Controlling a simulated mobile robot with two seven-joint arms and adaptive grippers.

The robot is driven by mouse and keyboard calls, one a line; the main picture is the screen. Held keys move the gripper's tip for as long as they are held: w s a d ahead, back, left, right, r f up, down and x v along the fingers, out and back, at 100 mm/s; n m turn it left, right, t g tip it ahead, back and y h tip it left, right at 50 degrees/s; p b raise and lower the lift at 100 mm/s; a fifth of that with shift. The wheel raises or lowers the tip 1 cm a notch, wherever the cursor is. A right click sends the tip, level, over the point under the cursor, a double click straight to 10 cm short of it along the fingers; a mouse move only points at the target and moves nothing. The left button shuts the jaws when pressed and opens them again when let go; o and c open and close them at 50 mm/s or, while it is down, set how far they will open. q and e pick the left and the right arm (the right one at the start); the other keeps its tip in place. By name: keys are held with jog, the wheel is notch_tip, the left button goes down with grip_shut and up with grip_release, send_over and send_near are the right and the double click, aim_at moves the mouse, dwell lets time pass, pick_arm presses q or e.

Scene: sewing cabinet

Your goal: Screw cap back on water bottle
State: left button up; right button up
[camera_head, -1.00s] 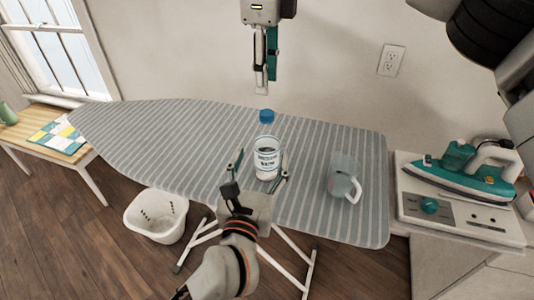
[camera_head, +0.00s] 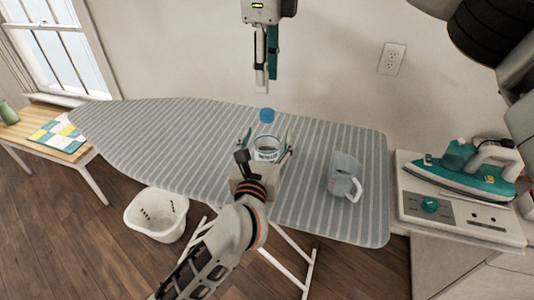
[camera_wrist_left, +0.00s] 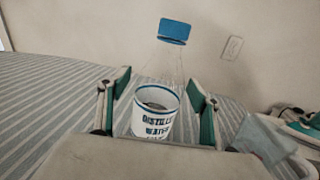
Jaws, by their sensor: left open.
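The clear water bottle (camera_head: 267,146) stands upright on the striped ironing board, with a white and blue label reading "distilled water". Its label also shows in the left wrist view (camera_wrist_left: 155,117). The blue cap (camera_head: 267,115) is at the top of the bottle and looks slightly tilted in the left wrist view (camera_wrist_left: 174,31); I cannot tell whether it is seated. My left gripper (camera_head: 264,146) is open, with one finger on each side of the bottle's lower body. My right gripper (camera_head: 266,86) hangs point-down above and behind the cap, apart from it; its finger gap is unclear.
A clear pitcher (camera_head: 345,175) stands on the ironing board (camera_head: 180,140), right of the bottle. A teal iron (camera_head: 465,175) rests on a unit at the right. A white basket (camera_head: 156,214) is on the floor. The board's left half is clear.

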aim_at(267, 111)
pick_arm(q)
grip_shut()
pick_arm(e)
jog(key=shift+m, duration=2.3)
jog(key=shift+f, duration=0.1)
jog(key=shift+f, duration=3.95)
grip_shut()
jog(key=shift+o, duration=0.7)
grip_release()
